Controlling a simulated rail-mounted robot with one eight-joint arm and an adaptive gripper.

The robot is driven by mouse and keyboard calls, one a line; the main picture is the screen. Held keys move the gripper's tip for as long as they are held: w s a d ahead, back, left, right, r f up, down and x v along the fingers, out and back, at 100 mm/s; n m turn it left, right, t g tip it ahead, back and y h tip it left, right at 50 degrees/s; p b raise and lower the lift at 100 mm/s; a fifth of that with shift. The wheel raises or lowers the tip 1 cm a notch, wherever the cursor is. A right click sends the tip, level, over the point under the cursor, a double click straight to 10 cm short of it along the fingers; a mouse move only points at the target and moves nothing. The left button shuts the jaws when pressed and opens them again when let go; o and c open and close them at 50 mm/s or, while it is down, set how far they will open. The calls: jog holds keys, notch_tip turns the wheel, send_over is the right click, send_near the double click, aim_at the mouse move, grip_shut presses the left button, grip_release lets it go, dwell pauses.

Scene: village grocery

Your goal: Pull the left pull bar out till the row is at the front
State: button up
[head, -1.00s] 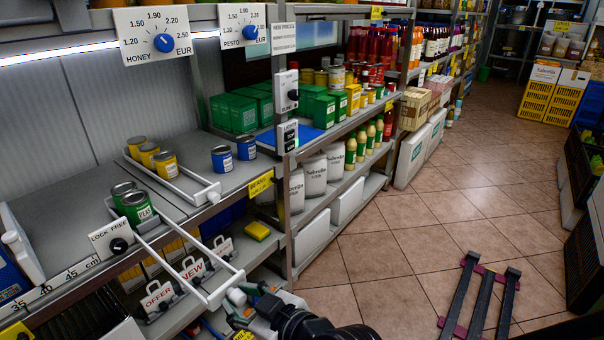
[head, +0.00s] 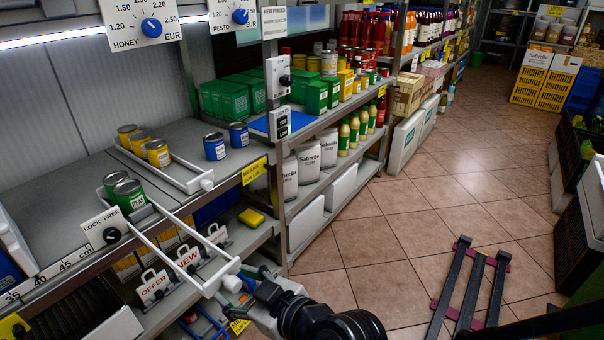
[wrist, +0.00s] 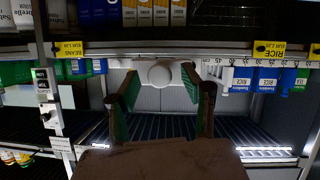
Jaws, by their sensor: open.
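The left pull bar (head: 172,245) is a long white U-shaped frame, drawn out over the shelf's front edge. Two green PEAS cans (head: 124,192) stand at its back end on the shelf. A white round knob (head: 232,284) is on its front bar. My gripper (head: 250,285) is at this knob. In the wrist view the knob (wrist: 160,73) shows between the fingertips of my open gripper (wrist: 160,88), with gaps on both sides. A second, shorter pull bar (head: 180,180) with yellow cans (head: 142,145) lies farther along the shelf.
A LOCK FREE plate with a black knob (head: 112,235) stands beside the left bar. Two blue cans (head: 226,140) stand on the shelf (head: 195,130). OFFER and NEW signs (head: 170,272) are below the bar. The tiled floor to the right is mostly open.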

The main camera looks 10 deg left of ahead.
jog(key=v, duration=1.1)
dwell(0.6)
jog(key=shift+d, duration=0.1)
dwell(0.6)
jog(key=w+d+m+h, duration=0.2)
jog(key=d+m+h, duration=0.2)
jog(key=d, duration=0.5)
jog(key=w+d+r+m+h, duration=0.1)
jog(key=w+d+m+h, duration=0.3)
jog(key=d, duration=0.5)
jog(key=w+d+m+h, duration=0.1)
jog(key=d+m+h, duration=0.2)
jog(key=d+m, duration=0.35)
notch_tip(320, 180, up, 13)
jog(key=d+n+p, duration=0.1)
jog(key=d+p, duration=0.1)
jog(key=p, duration=1)
jog(key=shift+p, duration=0.4)
jog(key=shift+s, duration=0.15)
